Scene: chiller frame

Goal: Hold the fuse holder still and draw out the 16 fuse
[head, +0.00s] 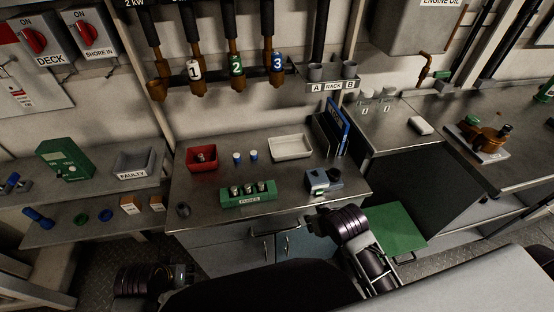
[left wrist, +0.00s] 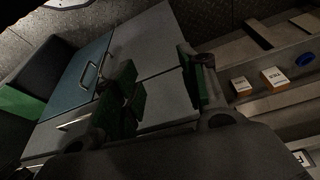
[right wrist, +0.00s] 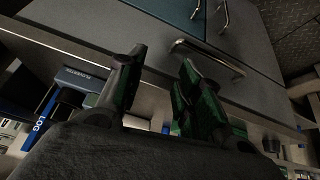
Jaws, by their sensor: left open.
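The green fuse holder (head: 248,200) sits near the front of the middle bench in the head view. Three dark, pale-topped fuses (head: 248,188) stand upright in it; their ratings are too small to read, so I cannot tell which is the 16 fuse. My left gripper (head: 188,272) is low in front of the bench, apart from the holder. Its green-padded fingers are spread and empty in the left wrist view (left wrist: 160,90). My right gripper (head: 312,222) is by the bench's front edge, right of the holder, and is open and empty in the right wrist view (right wrist: 160,88).
A red bin (head: 202,166) holding a small part, two blue-and-white cylinders (head: 245,157) and a white tray (head: 291,148) stand behind the holder. A grey-blue device (head: 323,180) is right of it. A FAULTY bin (head: 133,166) is on the left bench. Drawer handles face the grippers.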

